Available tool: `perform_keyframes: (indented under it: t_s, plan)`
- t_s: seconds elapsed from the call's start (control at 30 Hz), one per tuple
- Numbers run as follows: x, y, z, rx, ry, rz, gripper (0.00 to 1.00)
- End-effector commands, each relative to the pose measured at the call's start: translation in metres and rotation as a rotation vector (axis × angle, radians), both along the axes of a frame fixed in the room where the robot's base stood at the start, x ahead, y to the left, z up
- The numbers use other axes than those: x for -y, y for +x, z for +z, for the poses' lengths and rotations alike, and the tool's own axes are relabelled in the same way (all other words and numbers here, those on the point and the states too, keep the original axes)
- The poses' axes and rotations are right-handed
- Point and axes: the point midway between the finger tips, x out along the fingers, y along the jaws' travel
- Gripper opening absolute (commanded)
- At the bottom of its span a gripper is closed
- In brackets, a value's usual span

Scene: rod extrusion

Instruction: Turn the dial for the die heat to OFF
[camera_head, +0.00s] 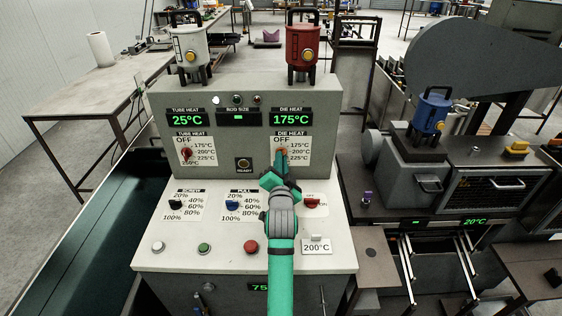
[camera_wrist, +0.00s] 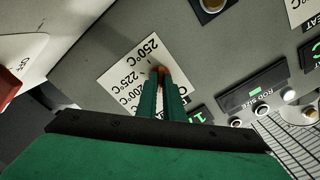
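The die heat dial (camera_head: 281,152) is a small orange-red knob on a white scale card (camera_head: 301,152) marked OFF, 175°C, 200°C and 225°C. The die heat display (camera_head: 291,117) above it reads 175°C. My gripper (camera_head: 280,160) is at the dial and covers the lower left of the card. In the wrist view the two green fingers (camera_wrist: 162,85) are close together, with the orange knob (camera_wrist: 163,71) between their tips. The fingers hide most of the knob, so its exact pointing direction is unclear.
The red tube heat dial (camera_head: 186,153) is to the left, under a display (camera_head: 187,119) reading 25°C. Below are the screw dial (camera_head: 175,205), the pull dial (camera_head: 232,205) and a red dial (camera_head: 311,202) beside my arm. A red canister (camera_head: 302,52) stands on top.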

Motion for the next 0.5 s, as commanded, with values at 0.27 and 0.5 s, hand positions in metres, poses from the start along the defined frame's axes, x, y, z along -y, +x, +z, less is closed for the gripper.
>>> perform_keyframes:
  t_s: [0.27,0.5]
  plan:
    - [0.0004,-0.0002,-0.0005,-0.001,-0.014,-0.001,0.00]
    - [0.0008,-0.0003,-0.0008,-0.001,-0.112,-0.001,0.00]
